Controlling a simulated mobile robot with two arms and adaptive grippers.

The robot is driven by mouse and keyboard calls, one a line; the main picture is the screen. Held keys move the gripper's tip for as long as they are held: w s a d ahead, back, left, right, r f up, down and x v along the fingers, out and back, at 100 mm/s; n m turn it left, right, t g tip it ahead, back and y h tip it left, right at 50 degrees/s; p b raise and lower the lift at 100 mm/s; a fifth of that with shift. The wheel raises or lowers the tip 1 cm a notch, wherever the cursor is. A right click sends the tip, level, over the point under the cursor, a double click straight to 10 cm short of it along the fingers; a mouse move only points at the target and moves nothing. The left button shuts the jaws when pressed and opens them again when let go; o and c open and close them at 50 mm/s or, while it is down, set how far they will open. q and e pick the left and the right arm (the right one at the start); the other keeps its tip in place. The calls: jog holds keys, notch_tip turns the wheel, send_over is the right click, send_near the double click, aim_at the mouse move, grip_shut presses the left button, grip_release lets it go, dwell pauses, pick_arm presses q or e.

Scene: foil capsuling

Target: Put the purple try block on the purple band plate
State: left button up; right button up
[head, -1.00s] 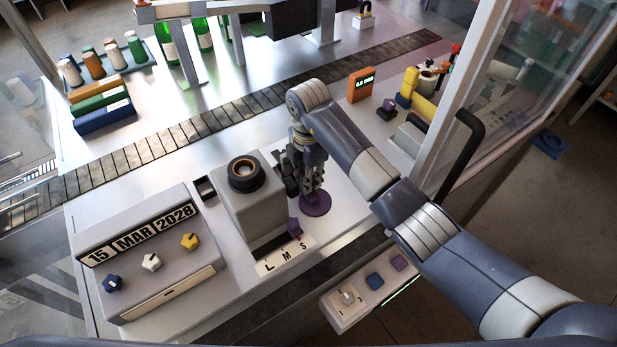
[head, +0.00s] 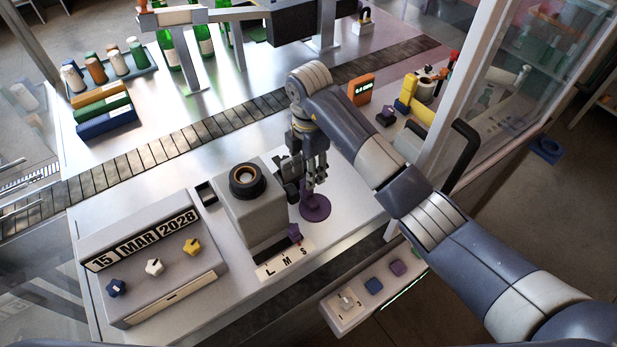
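The purple round plate (head: 317,211) lies flat on the bright worktop, right of the grey machine block. A small purple upright piece (head: 311,197) shows at its middle, just below my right gripper's fingers; it looks like a block standing on the plate, but the fingers partly hide its top. My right gripper (head: 316,184) points down over the plate, its fingertips at or just above that piece. I cannot tell whether the fingers are clear of it. My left gripper is not in view.
The grey block with a black ring (head: 248,181) stands close left of my gripper. A purple pointer (head: 294,232) sits at the L M S label. The date box (head: 150,265) is front left. A dark purple piece (head: 387,113) lies by the orange display (head: 361,89).

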notch_tip(320, 180, up, 6)
jog(key=shift+r, duration=0.2)
dwell(0.5)
